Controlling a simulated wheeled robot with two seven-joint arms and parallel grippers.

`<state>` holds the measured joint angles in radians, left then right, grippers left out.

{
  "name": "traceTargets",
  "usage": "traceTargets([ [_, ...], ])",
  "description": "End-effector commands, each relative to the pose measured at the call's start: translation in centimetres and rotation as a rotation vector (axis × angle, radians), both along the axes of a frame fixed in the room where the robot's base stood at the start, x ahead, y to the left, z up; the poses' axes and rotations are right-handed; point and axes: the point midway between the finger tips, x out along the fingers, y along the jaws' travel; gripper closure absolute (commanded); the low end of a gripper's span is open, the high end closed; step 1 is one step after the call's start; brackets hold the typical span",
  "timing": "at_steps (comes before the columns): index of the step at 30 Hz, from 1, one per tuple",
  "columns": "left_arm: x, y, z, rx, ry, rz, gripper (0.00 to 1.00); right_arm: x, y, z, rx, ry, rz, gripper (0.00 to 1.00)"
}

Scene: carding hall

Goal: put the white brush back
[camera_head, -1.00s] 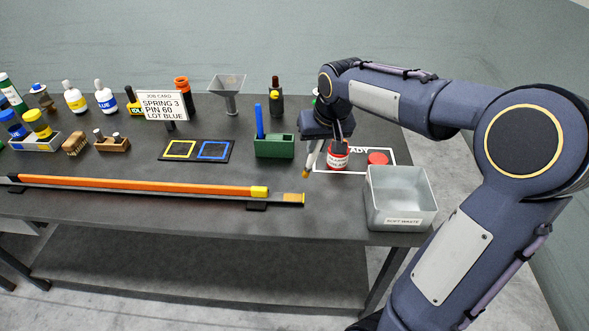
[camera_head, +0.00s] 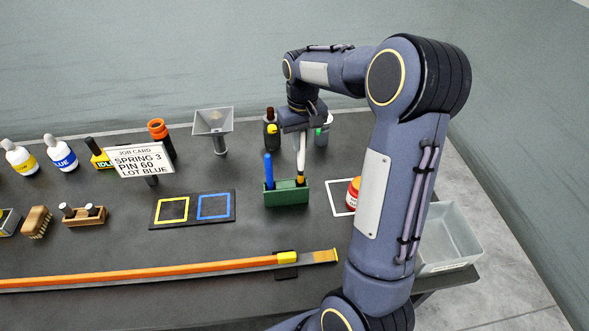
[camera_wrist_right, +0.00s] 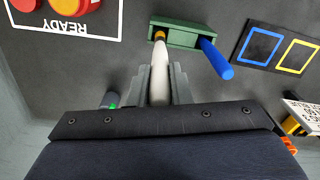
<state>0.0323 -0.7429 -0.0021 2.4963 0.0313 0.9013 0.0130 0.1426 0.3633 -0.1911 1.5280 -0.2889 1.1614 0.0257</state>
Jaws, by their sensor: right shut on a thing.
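My right gripper (camera_head: 301,130) is shut on the white brush (camera_head: 301,158) and holds it upright, handle up, over the right part of the green holder (camera_head: 287,197). The brush's yellow band and dark lower end are at the holder's top edge; I cannot tell how deep the tip sits. In the right wrist view the white brush (camera_wrist_right: 159,75) runs from between the fingers (camera_wrist_right: 160,88) to the green holder (camera_wrist_right: 183,36). A blue brush (camera_head: 268,167) stands in the holder's left part and also shows in the wrist view (camera_wrist_right: 217,60). My left gripper is out of view.
A dark bottle (camera_head: 271,132) and a green-marked bottle (camera_head: 322,132) stand behind the holder. A mat with yellow and blue squares (camera_head: 192,222) lies to the left.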

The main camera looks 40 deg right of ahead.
Motion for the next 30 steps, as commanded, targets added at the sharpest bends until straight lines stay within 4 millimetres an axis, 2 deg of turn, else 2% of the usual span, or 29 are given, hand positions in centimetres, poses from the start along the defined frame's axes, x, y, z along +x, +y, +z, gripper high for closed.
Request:
traceTargets([
  [3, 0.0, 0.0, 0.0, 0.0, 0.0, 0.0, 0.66, 0.0, 0.0, -1.8, 0.0, 0.002, -0.001, 1.0],
  [8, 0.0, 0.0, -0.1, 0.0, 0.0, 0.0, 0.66, 0.0, 0.0, -3.0, 0.0, 0.001, -0.001, 1.0],
  [12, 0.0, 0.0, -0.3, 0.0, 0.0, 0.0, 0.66, -0.1, 0.0, -5.0, 0.001, 0.003, -0.001, 1.0],
  [15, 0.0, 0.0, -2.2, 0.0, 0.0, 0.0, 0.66, 0.0, 0.0, -7.3, 0.0, 0.0, -0.001, 1.0],
  [28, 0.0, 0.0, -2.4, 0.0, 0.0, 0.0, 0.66, 0.0, 0.0, -7.8, 0.0, -0.002, -0.001, 1.0],
  [29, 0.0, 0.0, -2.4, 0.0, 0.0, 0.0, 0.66, 0.0, 0.0, -7.7, 0.0, -0.002, -0.001, 0.81],
  [30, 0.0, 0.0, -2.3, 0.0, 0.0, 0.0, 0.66, 0.0, 0.0, -7.6, 0.0, -0.002, -0.001, 0.76],
])
